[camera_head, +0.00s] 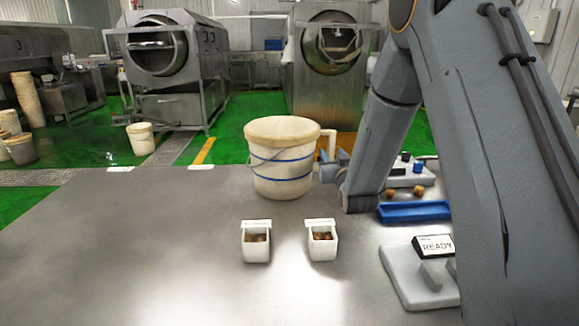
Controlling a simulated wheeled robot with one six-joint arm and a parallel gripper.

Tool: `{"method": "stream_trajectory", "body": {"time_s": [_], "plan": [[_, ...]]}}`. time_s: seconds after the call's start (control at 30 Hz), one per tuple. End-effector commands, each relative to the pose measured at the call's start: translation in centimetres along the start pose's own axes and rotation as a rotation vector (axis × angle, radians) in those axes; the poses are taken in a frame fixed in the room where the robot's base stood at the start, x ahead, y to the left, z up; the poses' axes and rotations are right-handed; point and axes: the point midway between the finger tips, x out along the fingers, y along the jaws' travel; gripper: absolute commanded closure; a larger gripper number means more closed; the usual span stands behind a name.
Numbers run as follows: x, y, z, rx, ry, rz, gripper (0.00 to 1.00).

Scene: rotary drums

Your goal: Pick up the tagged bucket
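A large white bucket (283,180) with blue bands, a cream lid and a wire handle stands upright on the metal table. I cannot make out a tag on it. Two small white containers with brown contents, one on the left (256,251) and one on the right (322,246), stand in front of it, each with a white label strip at its back edge. My arm comes down from the right. My gripper (331,165) is close to the bucket's right side, partly hidden; its fingers, and any contact with the bucket, cannot be made out.
A blue tray (413,212), a small block panel (411,176) and a device reading "READY" (433,246) are on the right of the table (130,240). The table's left side is clear. Drum machines and other buckets stand beyond on the green floor.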

Motion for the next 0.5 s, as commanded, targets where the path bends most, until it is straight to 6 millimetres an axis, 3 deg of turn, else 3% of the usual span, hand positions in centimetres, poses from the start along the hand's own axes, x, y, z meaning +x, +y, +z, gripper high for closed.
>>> {"method": "stream_trajectory", "body": {"time_s": [0.23, 0.5], "plan": [[3.5, 0.7, -0.2, 0.000, -0.001, 0.002, 0.61], [4.4, 0.8, -0.1, 0.000, -0.001, 0.004, 0.61]]}}
